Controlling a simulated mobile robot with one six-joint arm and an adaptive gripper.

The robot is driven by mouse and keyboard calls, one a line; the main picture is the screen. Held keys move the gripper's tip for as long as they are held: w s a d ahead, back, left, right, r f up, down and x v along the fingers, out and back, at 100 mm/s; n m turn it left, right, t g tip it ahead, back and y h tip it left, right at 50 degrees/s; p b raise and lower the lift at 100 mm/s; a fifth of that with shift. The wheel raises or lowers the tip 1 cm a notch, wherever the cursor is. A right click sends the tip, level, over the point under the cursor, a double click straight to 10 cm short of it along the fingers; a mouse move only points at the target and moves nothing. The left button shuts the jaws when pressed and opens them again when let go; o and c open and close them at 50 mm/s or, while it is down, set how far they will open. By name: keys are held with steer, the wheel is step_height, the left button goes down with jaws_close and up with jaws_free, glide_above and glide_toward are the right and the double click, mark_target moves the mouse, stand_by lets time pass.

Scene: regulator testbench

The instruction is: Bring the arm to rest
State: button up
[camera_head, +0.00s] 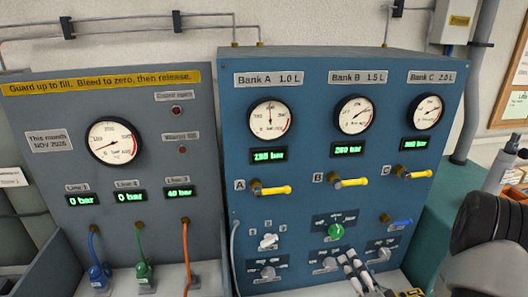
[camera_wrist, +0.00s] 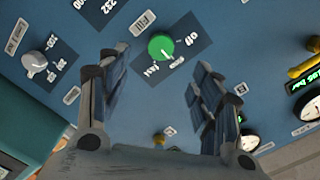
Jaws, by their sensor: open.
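My gripper (camera_head: 357,268) is at the lower right of the blue panel (camera_head: 300,205) in the head view, just below a green knob (camera_head: 335,231). In the wrist view my gripper (camera_wrist: 157,72) is open with nothing between its fingers. The green knob (camera_wrist: 161,46) shows beyond the fingertips, between the "Fill" label and the "off" and "fast" marks. The gripper appears apart from the knob; the exact gap cannot be told. Much of my arm shows at the right of the head view.
Yellow valve handles (camera_head: 273,190) sit under several gauges. A white selector knob (camera_head: 268,241) and grey knobs are nearby. A grey panel (camera_head: 60,160) at left has coloured hoses (camera_head: 187,258). A green-topped bench (camera_head: 455,200) and a pipe (camera_head: 475,90) are at right.

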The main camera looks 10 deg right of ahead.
steer(key=a+r+n+g+h+b, duration=0.1)
steer(key=a+r+n+g+h, duration=0.25)
steer(key=r+n+g, duration=0.4)
steer(key=s+a+r+n+g+y, duration=0.1)
steer(key=s+a, duration=0.3)
steer(key=s, duration=0.3)
steer(key=s+a+r+n+g+y+b, duration=0.1)
steer(key=s+a+r+g, duration=0.1)
steer(key=s+a, duration=0.3)
steer(key=s+a+r+n+g+y, duration=0.1)
steer(key=s+a, duration=0.3)
steer(key=s, duration=0.6)
steer(key=shift+s+a+r+g, duration=0.15)
steer(key=shift+a+r+g, duration=0.05)
steer(key=shift+r+g, duration=0.55)
steer(key=shift+c, duration=0.3)
